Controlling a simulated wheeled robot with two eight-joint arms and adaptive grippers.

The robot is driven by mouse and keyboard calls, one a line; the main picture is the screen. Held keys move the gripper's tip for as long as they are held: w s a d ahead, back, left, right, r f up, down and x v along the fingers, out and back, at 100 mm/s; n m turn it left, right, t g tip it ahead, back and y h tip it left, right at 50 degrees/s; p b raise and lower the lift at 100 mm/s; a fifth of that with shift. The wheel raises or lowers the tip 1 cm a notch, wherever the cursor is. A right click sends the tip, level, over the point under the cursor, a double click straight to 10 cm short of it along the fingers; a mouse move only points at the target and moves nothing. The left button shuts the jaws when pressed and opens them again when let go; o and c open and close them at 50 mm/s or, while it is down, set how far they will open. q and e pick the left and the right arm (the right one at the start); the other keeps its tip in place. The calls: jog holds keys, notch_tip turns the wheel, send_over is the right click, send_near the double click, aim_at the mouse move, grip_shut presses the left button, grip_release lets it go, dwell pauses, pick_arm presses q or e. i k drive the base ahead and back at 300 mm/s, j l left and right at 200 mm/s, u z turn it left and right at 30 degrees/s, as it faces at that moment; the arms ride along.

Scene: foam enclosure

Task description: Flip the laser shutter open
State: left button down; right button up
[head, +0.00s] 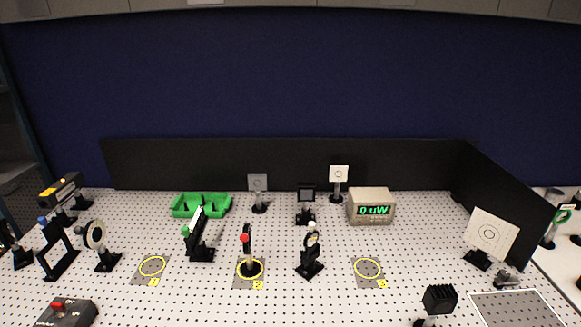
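No part labelled as the laser shutter can be read. Several upright mounts with ball knobs stand on the perforated table: a black frame with a blue knob (57,252) at the left, a dark plate with a green knob (200,240), a thin post with a red knob (247,252) on a yellow-ringed pad, and a black mount with a white knob (310,252). I cannot tell which one is the shutter. A yellow and black laser-like box (62,190) is at the far left. The meter (371,207) reads 0 uW. Neither gripper is in view.
A green tray (183,212) and small target cards stand near the black back wall (230,160). Two yellow-ringed pads (152,266) and (368,269) are empty. A box with a red switch (66,313) is front left. A large white target (491,235) is right.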

aim_at(51, 231)
jog(key=u, duration=0.4)
jog(key=k+j+u, duration=0.1)
jog(key=u, duration=0.65)
jog(key=j+u, duration=0.15)
jog(key=u, duration=0.2)
jog(key=k, duration=0.05)
